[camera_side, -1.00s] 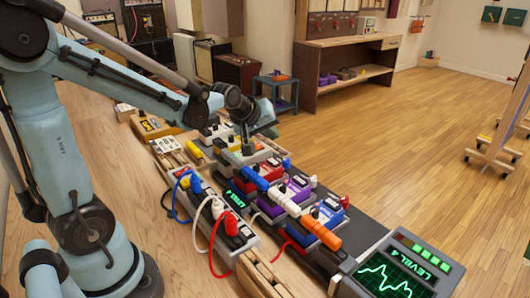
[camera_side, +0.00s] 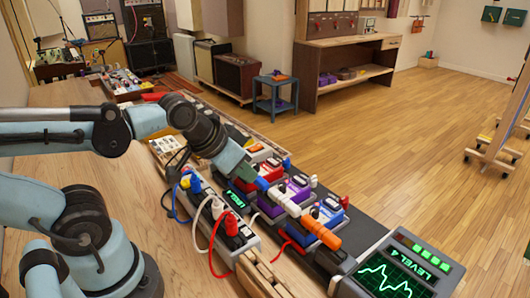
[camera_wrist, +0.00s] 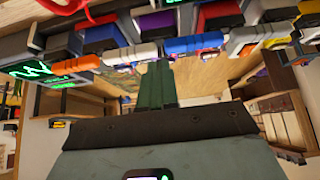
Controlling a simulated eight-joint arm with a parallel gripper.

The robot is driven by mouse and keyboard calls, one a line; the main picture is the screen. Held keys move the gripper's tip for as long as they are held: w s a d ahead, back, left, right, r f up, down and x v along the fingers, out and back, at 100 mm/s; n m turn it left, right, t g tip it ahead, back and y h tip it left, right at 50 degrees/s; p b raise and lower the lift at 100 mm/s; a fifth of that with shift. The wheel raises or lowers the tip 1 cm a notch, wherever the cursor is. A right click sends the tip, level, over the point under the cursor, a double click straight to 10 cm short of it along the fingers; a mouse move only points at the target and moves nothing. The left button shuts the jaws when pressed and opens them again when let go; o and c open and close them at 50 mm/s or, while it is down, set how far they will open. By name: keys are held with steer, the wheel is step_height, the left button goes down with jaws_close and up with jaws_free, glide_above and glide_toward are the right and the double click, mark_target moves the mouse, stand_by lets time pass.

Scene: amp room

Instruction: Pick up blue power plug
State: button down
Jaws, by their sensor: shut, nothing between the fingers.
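A white plug (camera_side: 217,206) and a red plug (camera_side: 231,224) stand in the same strip, nearer the camera. My gripper (camera_side: 245,173) is right of the blue plug in the picture, apart from it, over the row of pedals. Its green fingers show in the wrist view (camera_wrist: 157,82), shut together with nothing between them. I cannot make out the blue plug in the wrist view.
Coloured pedals (camera_side: 292,193) crowd the board right of the strip, with an orange cylinder (camera_side: 320,231) and a white cylinder (camera_side: 283,201) among them. A green-lit screen device (camera_side: 385,275) stands at the near end. The wooden table left of the strip is mostly clear.

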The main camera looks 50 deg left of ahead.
stand_by(0.3)
steer(key=c, duration=0.9)
jaws_free()
steer(key=shift+a, duration=0.1)
step_height(320, 180, up, 6)
steer(key=g, duration=0.7)
glide_above(194, 176)
steer(key=f, duration=0.6)
steer(key=shift+s+a+f, duration=0.15)
steer(key=shift+s+a, duration=0.05)
steer(key=shift+s, duration=0.05)
steer(key=shift+w+d+f, duration=0.1)
steer(key=shift+f, duration=1.2)
steer(key=shift+w+d+f, duration=0.1)
steer(key=shift+f, duration=1.2)
